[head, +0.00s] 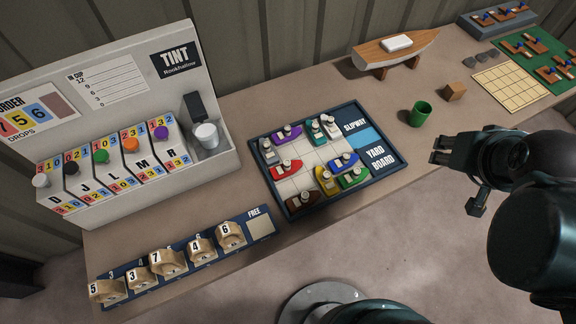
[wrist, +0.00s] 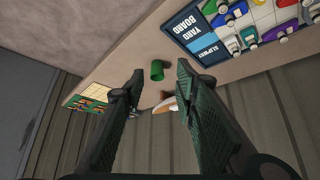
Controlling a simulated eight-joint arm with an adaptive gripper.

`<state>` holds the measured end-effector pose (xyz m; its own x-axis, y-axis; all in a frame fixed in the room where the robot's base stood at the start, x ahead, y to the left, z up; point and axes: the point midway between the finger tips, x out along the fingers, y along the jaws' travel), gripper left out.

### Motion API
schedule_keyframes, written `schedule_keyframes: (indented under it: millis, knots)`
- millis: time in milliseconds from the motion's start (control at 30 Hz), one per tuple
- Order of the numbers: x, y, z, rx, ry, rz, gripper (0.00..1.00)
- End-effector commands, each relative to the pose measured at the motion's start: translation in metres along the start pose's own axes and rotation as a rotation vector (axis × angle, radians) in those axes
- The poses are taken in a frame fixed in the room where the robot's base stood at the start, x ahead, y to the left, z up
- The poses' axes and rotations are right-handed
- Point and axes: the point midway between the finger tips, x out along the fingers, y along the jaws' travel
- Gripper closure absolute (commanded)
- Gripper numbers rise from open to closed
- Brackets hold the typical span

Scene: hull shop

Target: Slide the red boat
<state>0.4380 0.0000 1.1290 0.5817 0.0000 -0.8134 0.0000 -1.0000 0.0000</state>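The red boat (head: 285,170) lies on the gridded yard board (head: 291,207), toward its left side, tilted along the grid. A grey boat (head: 269,152) stands just above it, and a brown boat (head: 301,199) is below it near the front edge. In the wrist view the yard board (wrist: 192,40) shows only in part at upper right, and a red hull (wrist: 284,3) is cut by the top edge. My gripper (head: 437,149) is well right of the board, above the bench.
Several other boats, such as the purple (head: 286,134), blue (head: 343,162) and green (head: 354,178) ones, crowd the board. A tint rack (head: 120,150) and numbered blocks (head: 168,262) are left.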

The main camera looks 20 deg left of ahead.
Motion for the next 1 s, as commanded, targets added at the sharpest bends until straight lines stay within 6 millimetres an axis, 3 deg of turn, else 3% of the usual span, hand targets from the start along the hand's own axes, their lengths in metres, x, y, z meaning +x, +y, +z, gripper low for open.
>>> schedule_keyframes:
  millis: [667, 1000]
  knots:
    - [0.001, -0.002, -0.001, 0.0, -0.003, -0.003, 0.71]
    - [0.012, -0.028, -0.011, 0.007, -0.052, -0.035, 0.71]
